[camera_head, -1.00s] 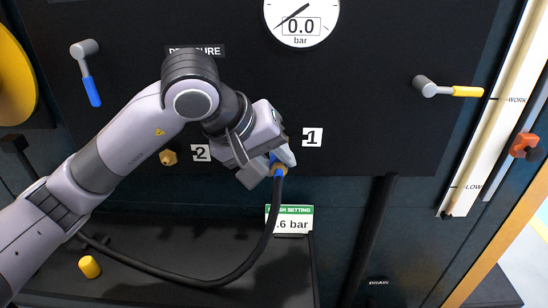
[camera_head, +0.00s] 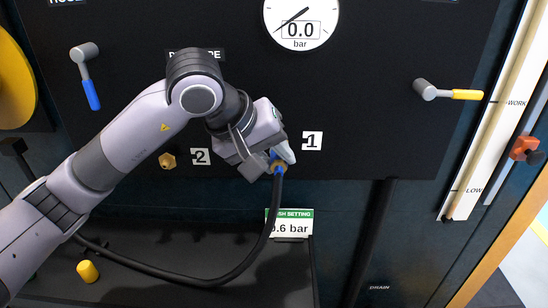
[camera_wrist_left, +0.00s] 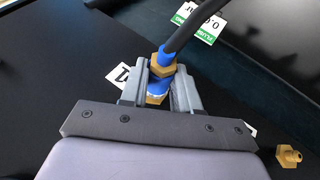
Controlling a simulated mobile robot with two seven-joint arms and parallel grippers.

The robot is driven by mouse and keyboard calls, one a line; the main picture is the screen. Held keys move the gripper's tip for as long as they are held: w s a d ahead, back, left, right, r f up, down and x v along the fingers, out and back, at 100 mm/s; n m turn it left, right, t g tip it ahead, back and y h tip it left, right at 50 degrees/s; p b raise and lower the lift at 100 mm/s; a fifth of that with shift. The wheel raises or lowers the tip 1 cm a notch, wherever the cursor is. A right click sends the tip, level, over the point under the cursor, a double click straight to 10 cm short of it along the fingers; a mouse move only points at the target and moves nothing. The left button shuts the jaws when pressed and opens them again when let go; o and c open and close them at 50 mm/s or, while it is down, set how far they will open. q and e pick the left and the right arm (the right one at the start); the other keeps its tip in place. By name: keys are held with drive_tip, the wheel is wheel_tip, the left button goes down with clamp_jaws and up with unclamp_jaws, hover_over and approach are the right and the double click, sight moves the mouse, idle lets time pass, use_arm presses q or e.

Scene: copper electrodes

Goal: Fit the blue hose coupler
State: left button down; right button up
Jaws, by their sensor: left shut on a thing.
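The blue hose coupler (camera_head: 279,170) is on the end of a black hose (camera_head: 262,240). My left gripper (camera_head: 281,158) is shut on it, in front of the black panel beside the label 1. In the left wrist view the coupler (camera_wrist_left: 162,60) sits between both fingers of my left gripper (camera_wrist_left: 160,90), with a brass hex nut around its blue body. A second brass hex (camera_wrist_left: 156,99) shows at its panel-side end. I cannot tell whether that hex belongs to the panel or whether the coupler is seated. My right gripper is not in view.
A bare brass fitting (camera_head: 168,160) stands on the panel by the label 2 (camera_head: 201,156). A blue-handled valve (camera_head: 90,90) and yellow-handled valve (camera_head: 452,93) flank the gauge (camera_head: 301,20), reading 0.0 bar. A yellow cap (camera_head: 88,271) lies on the dark ledge below.

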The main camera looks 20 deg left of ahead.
use_arm(q)
drive_tip(key=shift+w+a, duration=0.15)
drive_tip(key=shift+w, duration=0.3)
drive_tip(key=shift+c, duration=1.3)
unclamp_jaws()
drive_tip(key=shift+r, duration=0.1)
drive_tip(key=shift+p+v, duration=1.05)
drive_tip(key=shift+v, duration=1.85)
drive_tip(key=v, duration=0.7)
drive_tip(key=shift+s+a, duration=0.1)
